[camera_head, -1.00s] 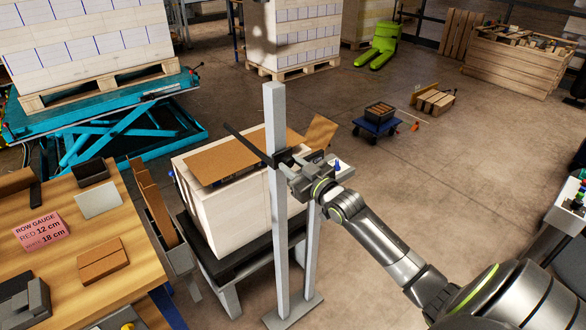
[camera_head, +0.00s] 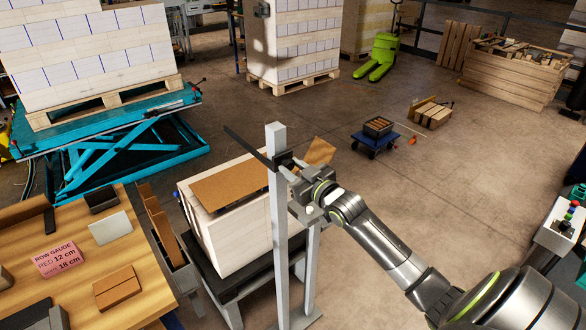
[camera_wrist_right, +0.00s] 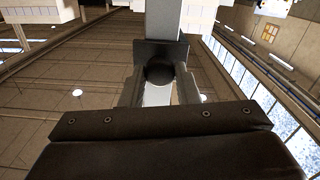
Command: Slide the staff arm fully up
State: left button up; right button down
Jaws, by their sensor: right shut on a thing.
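The staff is an upright pale grey post (camera_head: 279,230) in front of the white ream stack. Its arm, a thin dark bar (camera_head: 246,146), juts out to the left from a dark sliding block near the post's top. A short length of bare post shows above the block. My right gripper (camera_head: 295,168) is at the block's right side, shut on its knob. In the right wrist view, a dark round knob (camera_wrist_right: 158,73) sits between the two fingers, with the pale post (camera_wrist_right: 163,20) behind it. My left gripper is not in view.
A white stack (camera_head: 228,225) with a brown sheet (camera_head: 230,185) on top stands behind the post on a dark platform. A wooden table (camera_head: 95,285) with a pink row gauge card (camera_head: 58,258) is at left. A blue cart (camera_head: 374,140) and open floor lie beyond.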

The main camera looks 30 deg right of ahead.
jog(key=shift+a+r, duration=0.1)
jog(key=shift+r, duration=0.35)
jog(key=c, duration=1.4)
grip_release()
jog(key=o, duration=0.3)
jog(key=shift+f, duration=0.15)
jog(key=shift+f, duration=0.1)
jog(key=shift+s+d, duration=0.25)
jog(key=shift+s, duration=2.65)
jog(key=shift+s+d, duration=0.3)
jog(key=shift+s, duration=2.6)
jog(key=shift+s+d, duration=0.25)
jog(key=shift+s, duration=2.65)
